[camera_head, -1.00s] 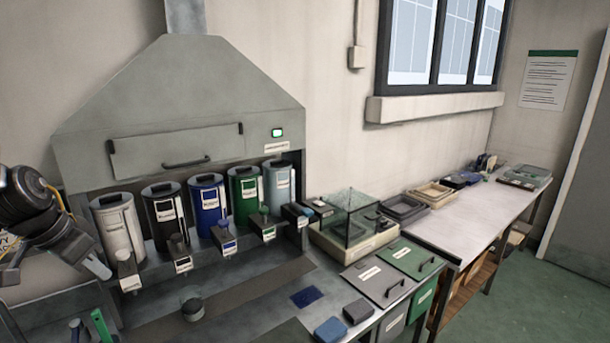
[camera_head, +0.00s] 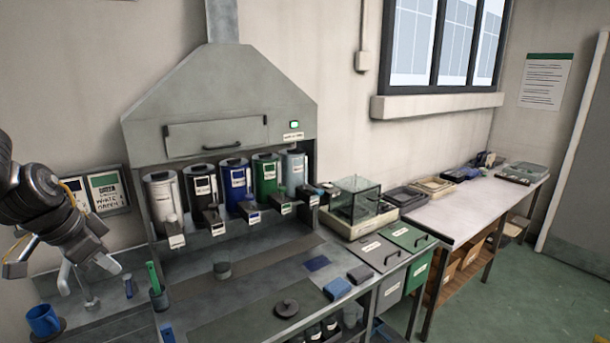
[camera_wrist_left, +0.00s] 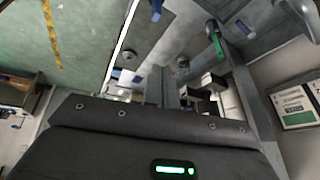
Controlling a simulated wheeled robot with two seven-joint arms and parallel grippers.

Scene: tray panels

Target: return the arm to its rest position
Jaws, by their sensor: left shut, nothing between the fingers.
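My left arm comes in from the left edge in the head view, with dark joints and a grey wrist. Its gripper (camera_head: 107,263) hangs above the left end of the metal bench (camera_head: 215,285), clear of the containers, and is shut with nothing held. In the left wrist view, the dark wrist housing (camera_wrist_left: 140,135) with a green light fills the lower part. My right gripper is in neither view.
A blue mug (camera_head: 43,320) and a green-handled tool (camera_head: 153,277) stand near the arm. Several lidded canisters (camera_head: 198,185) line the hood. A glass-walled box (camera_head: 357,200) stands right of them. A white-topped table (camera_head: 465,205) extends right.

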